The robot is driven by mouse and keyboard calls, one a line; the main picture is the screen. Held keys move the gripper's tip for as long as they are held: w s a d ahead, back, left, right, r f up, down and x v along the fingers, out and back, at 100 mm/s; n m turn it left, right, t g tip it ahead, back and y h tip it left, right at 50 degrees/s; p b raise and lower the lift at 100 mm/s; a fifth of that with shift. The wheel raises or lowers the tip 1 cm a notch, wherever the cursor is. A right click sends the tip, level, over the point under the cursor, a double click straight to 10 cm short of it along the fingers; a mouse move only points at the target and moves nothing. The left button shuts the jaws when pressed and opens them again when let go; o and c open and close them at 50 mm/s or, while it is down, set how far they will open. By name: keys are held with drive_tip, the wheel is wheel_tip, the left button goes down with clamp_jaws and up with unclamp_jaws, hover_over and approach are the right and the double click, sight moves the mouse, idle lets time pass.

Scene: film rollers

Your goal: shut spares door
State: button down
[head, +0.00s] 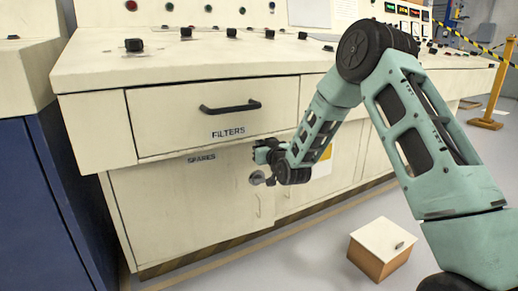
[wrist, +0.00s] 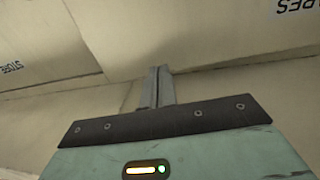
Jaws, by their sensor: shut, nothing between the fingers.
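The spares door (head: 180,210) is the cream panel under the SPARES label (head: 201,157), below the filters drawer. It looks flush or nearly flush with the cabinet front; I cannot tell if a small gap is left. Its slim handle (head: 258,206) is near its right edge. My gripper (head: 258,179) is shut and empty, in front of the upper right part of the door, above the handle. In the wrist view its closed fingers (wrist: 157,86) point at the cream cabinet front near a panel seam. Whether they touch it cannot be told.
The filters drawer (head: 212,113) is shut, with a black handle. A console top with knobs overhangs it. A blue cabinet (head: 50,205) stands at the left. A small box with a white lid (head: 382,240) sits on the floor at right. The floor before the door is clear.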

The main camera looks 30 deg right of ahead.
drive_tip(key=shift+w, duration=1)
drive_tip(key=w, duration=0.2)
drive_tip(key=w+n+y, duration=0.1)
drive_tip(key=w+y, duration=0.1)
drive_tip(key=w, duration=0.1)
drive_tip(key=shift+w+d+r+n, duration=0.2)
drive_tip(key=shift+w+d+n, duration=0.1)
drive_tip(key=shift+w+d, duration=0.05)
drive_tip(key=shift+a+f, duration=0.1)
